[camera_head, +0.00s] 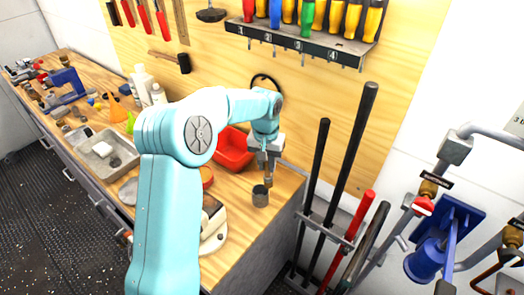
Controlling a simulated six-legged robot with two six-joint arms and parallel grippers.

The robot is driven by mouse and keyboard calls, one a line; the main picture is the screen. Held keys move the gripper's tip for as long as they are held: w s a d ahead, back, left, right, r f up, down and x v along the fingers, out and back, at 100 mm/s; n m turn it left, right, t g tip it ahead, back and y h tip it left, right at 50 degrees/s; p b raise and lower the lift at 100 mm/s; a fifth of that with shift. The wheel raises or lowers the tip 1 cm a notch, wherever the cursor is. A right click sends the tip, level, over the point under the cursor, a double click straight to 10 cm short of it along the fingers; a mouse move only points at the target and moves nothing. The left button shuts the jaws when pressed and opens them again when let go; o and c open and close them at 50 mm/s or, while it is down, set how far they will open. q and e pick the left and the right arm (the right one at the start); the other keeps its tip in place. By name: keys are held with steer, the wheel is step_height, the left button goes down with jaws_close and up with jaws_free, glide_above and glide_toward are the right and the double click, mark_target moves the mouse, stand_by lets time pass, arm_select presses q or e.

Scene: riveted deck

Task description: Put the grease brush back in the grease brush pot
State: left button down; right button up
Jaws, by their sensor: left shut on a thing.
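My left arm reaches in from the lower left and bends down over the near right end of the wooden workbench. My left gripper (268,160) points down and is shut on the grease brush (269,178), of which only a short brown piece shows below the fingers. The grease brush pot (260,196), a small dark grey cylinder, stands on the bench directly under the brush. The brush's lower end is at or just above the pot's rim; I cannot tell whether it is inside. My right gripper is not in view.
A red bin (234,150) stands on the bench just behind and left of the gripper. The bench's right edge is close to the pot. A rack of long bars (345,150) stands right of the bench. A screwdriver rack (300,40) hangs on the wall above.

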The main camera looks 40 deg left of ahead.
arm_select(q)
step_height(320, 180, down, 9)
steer(key=a+b, duration=0.2)
steer(key=b, duration=0.4)
steer(key=shift+s+a+n+g+b, duration=0.2)
steer(key=shift+a+n+g+b, duration=0.1)
steer(key=shift+n+b, duration=0.1)
